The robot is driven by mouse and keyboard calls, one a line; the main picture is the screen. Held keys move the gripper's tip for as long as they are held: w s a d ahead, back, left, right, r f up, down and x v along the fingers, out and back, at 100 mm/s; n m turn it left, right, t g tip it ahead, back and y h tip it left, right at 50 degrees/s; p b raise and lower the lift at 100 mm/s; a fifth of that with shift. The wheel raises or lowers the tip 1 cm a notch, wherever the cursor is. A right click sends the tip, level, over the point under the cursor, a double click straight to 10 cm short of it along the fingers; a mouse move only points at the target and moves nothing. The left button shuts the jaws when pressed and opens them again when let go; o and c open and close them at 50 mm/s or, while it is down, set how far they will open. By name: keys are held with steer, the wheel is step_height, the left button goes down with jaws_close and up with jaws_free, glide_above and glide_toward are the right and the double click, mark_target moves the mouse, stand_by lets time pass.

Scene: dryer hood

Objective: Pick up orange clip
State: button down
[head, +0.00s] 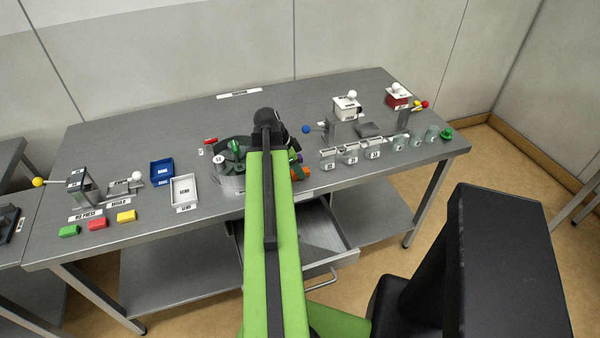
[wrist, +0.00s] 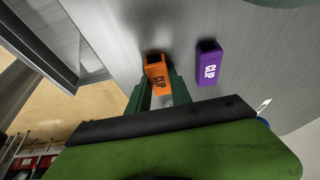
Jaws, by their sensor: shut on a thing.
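The orange clip (wrist: 158,75) is a small block with the word CLIP on it. In the wrist view it sits between the two fingers of my gripper (wrist: 160,88), which is shut on it. The clip is at or just above the grey table top; I cannot tell whether it still touches. In the head view the orange clip (head: 301,173) shows at the table's front edge, just right of my green arm. My gripper is mostly hidden behind the arm there.
A purple clip (wrist: 209,62) stands close to the right of the orange one. An open drawer (head: 310,245) hangs below the table's front edge. Labelled bins (head: 350,155) and glass jars (head: 400,142) stand to the right. A white tray (head: 184,190) and blue tray (head: 161,171) are to the left.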

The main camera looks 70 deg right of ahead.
steer(key=shift+r+p, duration=0.7)
steer(key=r+p, duration=0.4)
steer(key=shift+s, duration=0.25)
steer(key=s+d+r+p, duration=0.1)
steer(key=s+r+p, duration=0.4)
steer(key=s, duration=0.6)
steer(key=shift+s+r+p, duration=0.15)
steer(key=shift+r+p, duration=0.15)
